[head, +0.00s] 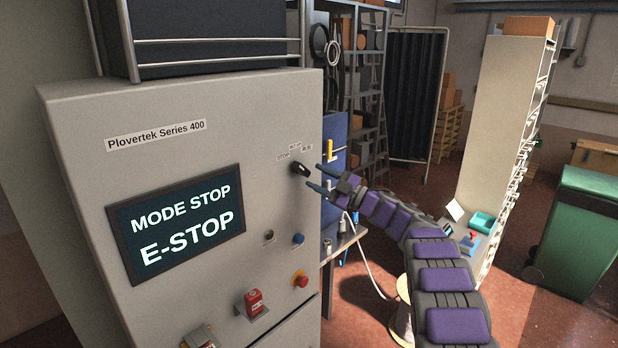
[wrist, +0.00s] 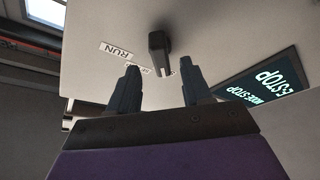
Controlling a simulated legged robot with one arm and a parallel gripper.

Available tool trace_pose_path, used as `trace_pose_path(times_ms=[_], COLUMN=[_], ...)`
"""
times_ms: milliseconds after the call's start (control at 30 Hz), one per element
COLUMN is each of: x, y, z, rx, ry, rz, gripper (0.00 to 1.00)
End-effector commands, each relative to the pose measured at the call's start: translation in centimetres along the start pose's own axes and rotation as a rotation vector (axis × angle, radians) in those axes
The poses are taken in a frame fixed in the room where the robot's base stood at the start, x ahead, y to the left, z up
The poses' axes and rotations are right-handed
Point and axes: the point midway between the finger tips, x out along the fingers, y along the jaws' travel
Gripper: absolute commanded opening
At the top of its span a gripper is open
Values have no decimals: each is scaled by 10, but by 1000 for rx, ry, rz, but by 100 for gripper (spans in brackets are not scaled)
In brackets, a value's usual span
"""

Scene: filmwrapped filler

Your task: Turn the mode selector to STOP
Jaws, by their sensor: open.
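The mode selector (head: 300,169) is a small black knob on the upper right of the grey cabinet front (head: 70,120), under labels reading STOP, SETUP and RUN. In the head view its handle appears tilted, with its upper end toward the STOP label (head: 284,156). The display (head: 176,222) reads MODE STOP and E-STOP. My gripper (head: 318,177) is open and empty just to the right of the knob. In the wrist view the knob (wrist: 157,52) stands beyond the gap between my open fingers (wrist: 160,86), apart from them. The RUN label (wrist: 116,50) shows beside it.
A blue panel and bench (head: 345,240) stand behind my arm. A green bin (head: 580,225) is at far right.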

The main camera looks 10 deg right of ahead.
Motion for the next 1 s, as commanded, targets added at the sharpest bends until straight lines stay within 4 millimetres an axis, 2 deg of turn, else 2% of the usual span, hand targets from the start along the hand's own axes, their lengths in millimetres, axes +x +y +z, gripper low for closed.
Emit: trace_pose_path(times_ms=[33, 300, 500, 700, 1000], x=[-12, -72, -109, -125, -128], y=[0, -1, -1, -1, -1], z=[1, 3, 4, 4, 3], rx=[1, 2, 2, 1, 2], ry=[-2, -1, -1, 0, -1], rz=[2, 1, 1, -1, -2], gripper=[49, 49, 49, 49, 49])
